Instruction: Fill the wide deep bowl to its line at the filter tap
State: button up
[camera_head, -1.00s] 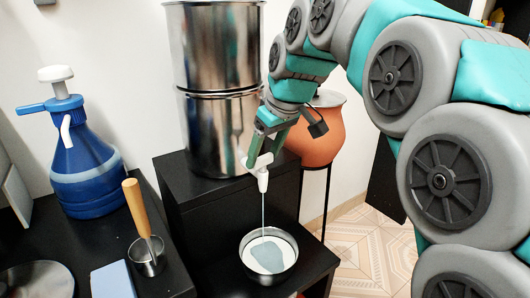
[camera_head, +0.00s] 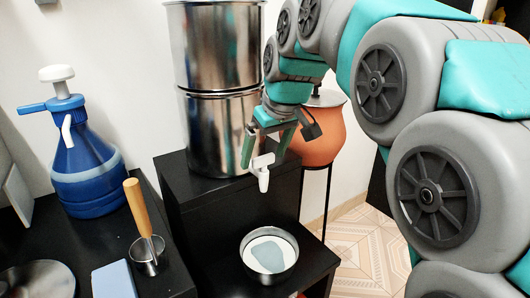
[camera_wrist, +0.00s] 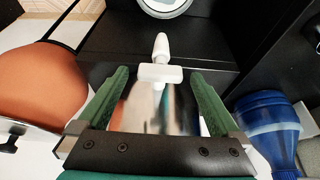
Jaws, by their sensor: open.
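The filter (camera_head: 222,130) is a tall stacked steel cylinder on a raised black block. Its white tap (camera_head: 262,172) sticks out low on its front, and no stream shows below it. The wide bowl (camera_head: 268,268) stands upright on the lower black shelf under the tap, holding pale liquid; its fill line cannot be made out. In the wrist view the bowl's rim (camera_wrist: 166,12) is partly cut off at the top. My gripper (camera_head: 266,158) is open at the tap. In the wrist view its green fingers (camera_wrist: 160,82) stand apart on either side of the white tap (camera_wrist: 161,70).
A blue pump jug (camera_head: 88,165), a steel cup (camera_head: 148,262) with a wooden-handled tool and a pale blue block (camera_head: 113,279) stand on the left counter. A terracotta pot (camera_head: 322,135) on a black stand is behind my arm.

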jog(key=shift+r, duration=0.1)
jog(key=v, duration=0.7)
jog(key=shift+s+r, duration=0.2)
jog(key=shift+r, duration=0.05)
jog(key=shift+d, duration=0.15)
dwell(1.1)
